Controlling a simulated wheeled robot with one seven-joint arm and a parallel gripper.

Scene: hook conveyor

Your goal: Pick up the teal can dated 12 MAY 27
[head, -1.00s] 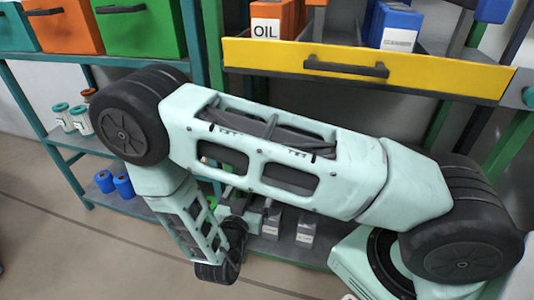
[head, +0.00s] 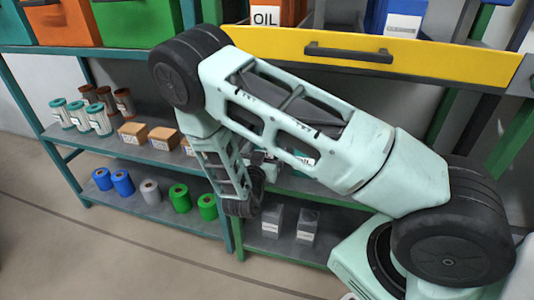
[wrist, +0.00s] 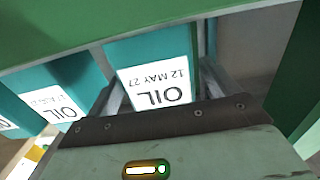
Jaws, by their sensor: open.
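The teal can dated 12 MAY 27 (wrist: 150,48) shows in the wrist view with a white label reading OIL, upside down in the picture. My gripper (wrist: 162,76) is open, with one finger on each side of this can's label. I cannot tell whether the fingers touch the can. A second teal can (wrist: 65,85) stands just left of it, with an OIL label whose date is only partly readable. In the head view my arm hides most of the gripper and the cans.
A green shelf edge (wrist: 90,25) crosses close above the cans. Another label shows at far left. In the head view, a yellow drawer (head: 370,62) is above, brown boxes (head: 163,138) share the middle shelf, and grey boxes (head: 306,227) stand on the lower shelf.

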